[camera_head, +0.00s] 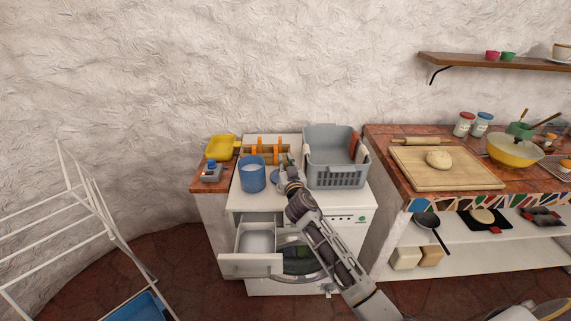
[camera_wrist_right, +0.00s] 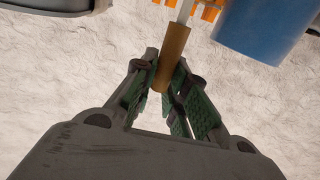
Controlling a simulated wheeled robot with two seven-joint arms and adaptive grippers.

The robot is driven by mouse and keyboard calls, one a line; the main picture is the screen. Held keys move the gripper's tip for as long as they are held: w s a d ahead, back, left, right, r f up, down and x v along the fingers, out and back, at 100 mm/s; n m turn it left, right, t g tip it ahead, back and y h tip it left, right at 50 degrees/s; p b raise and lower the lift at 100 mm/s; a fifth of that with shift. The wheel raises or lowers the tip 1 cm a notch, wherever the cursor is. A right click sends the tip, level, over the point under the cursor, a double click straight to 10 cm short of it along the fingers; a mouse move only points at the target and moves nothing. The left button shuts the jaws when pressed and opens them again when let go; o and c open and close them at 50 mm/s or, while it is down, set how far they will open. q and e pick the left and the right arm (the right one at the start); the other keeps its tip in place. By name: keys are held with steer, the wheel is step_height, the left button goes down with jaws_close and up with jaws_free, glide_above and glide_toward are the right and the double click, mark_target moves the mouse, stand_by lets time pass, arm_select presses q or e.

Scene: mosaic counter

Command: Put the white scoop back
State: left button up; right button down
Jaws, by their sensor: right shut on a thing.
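My right gripper (camera_head: 286,172) is above the white washing machine top, just right of a blue tub (camera_head: 252,176). In the right wrist view the gripper (camera_wrist_right: 168,78) is shut on a tan, round handle (camera_wrist_right: 173,52) with a pale shaft running up out of the picture. This looks like the white scoop; its bowl is cut off there. In the head view a small pale piece beside the tub may be part of it, but this is too small to tell. The machine's drawer (camera_head: 252,268) is pulled open. My left gripper is not in view.
A grey basket (camera_head: 335,178) stands right of the gripper. A wooden rack with orange pieces (camera_head: 262,143) stands behind. A yellow tray (camera_head: 221,146) and a small grey-and-blue item (camera_head: 211,173) are at the left. A tiled counter with a board (camera_head: 440,179) lies right.

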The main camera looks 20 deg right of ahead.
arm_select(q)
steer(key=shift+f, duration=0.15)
arm_select(e)
steer(key=shift+f, duration=0.1)
steer(key=c, duration=1.4)
jaws_free()
steer(key=shift+c, duration=0.2)
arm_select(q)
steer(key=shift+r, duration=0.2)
arm_select(e)
steer(key=shift+s, duration=0.55)
steer(key=shift+s+a, duration=0.15)
steer(key=shift+s, duration=0.8)
steer(key=shift+s+a, duration=0.1)
steer(key=shift+s, duration=0.8)
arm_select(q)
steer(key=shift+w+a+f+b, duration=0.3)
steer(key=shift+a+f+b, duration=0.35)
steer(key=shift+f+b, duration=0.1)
arm_select(e)
steer(key=s, duration=0.7)
steer(key=shift+a, duration=0.3)
steer(key=shift+s, duration=0.1)
